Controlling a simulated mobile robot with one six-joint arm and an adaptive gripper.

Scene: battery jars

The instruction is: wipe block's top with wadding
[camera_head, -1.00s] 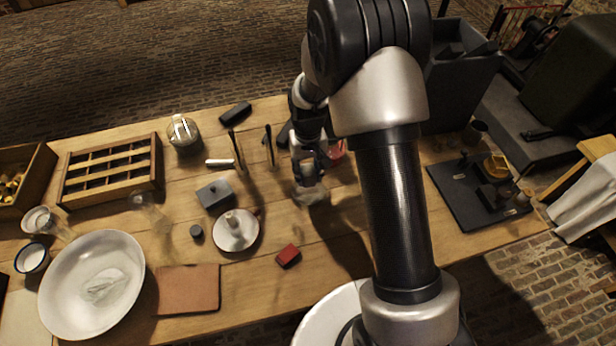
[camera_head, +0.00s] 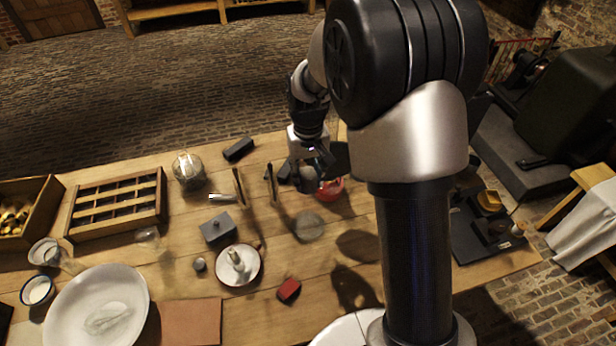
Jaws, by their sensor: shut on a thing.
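My gripper (camera_head: 316,172) is above the table, close to a red dish (camera_head: 330,190) in the picture. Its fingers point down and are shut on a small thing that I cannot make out. A grey block with a small knob on top (camera_head: 217,229) sits on the table left of the gripper. A small red block (camera_head: 289,290) lies nearer the front edge. I cannot tell which of these is the task's block. No wadding can be clearly made out. A round, glassy piece (camera_head: 308,227) lies on the table below the gripper in the picture.
Two thin upright pieces (camera_head: 239,188) stand left of the gripper. A white dish with a pale upright piece (camera_head: 238,266), a glass jar (camera_head: 189,170), a compartment tray (camera_head: 117,203) and a large white bowl (camera_head: 97,310) are farther left. A black board (camera_head: 475,240) is at the right.

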